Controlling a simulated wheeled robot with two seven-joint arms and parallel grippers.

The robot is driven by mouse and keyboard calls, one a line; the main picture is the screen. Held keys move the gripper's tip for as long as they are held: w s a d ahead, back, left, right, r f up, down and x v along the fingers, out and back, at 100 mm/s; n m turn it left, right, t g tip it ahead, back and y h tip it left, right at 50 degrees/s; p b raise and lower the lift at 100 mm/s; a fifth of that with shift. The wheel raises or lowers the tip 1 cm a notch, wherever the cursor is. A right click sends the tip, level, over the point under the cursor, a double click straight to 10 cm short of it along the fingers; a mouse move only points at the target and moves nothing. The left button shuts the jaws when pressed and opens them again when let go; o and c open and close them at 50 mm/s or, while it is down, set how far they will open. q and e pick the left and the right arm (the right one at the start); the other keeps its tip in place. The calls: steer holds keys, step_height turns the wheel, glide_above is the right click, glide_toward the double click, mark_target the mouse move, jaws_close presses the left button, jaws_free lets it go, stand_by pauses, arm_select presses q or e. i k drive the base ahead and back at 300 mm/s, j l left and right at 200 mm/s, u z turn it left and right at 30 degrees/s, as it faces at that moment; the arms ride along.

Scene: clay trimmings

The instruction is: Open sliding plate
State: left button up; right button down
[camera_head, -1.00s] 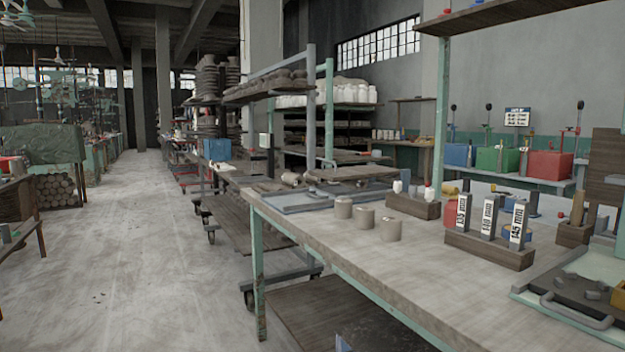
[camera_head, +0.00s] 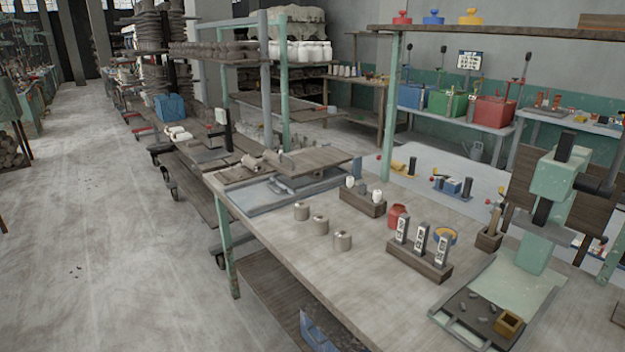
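A dark plate (camera_head: 463,308) with a grey bar handle (camera_head: 449,325) at its front edge lies on the pale green base (camera_head: 526,290) of a green press (camera_head: 553,185) at the lower right. It looks like the sliding plate. Several small grey clay bits (camera_head: 480,296) and a small open wooden box (camera_head: 509,323) are on it. I cannot tell how far the plate is slid out. Neither of my grippers shows in the head view.
Open floor (camera_head: 110,240) lies to the left. Shelves stand behind.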

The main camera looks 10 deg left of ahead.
mark_target(294, 186)
steer(key=i+j+z, duration=0.15)
steer(key=z, duration=0.2)
steer(key=i+j+z, duration=0.1)
steer(key=j+z, duration=0.6)
steer(key=i+j, duration=0.15)
steer(key=j, duration=0.25)
steer(key=i+j+z, duration=0.15)
steer(key=j, duration=0.3)
steer(key=i+j, duration=0.15)
steer(key=j, duration=0.25)
steer(key=i+j+z, duration=0.1)
steer(key=j, duration=0.35)
steer(key=i+j, duration=0.1)
steer(key=j, duration=0.35)
steer(key=i+j+z, duration=0.15)
steer(key=j, duration=0.3)
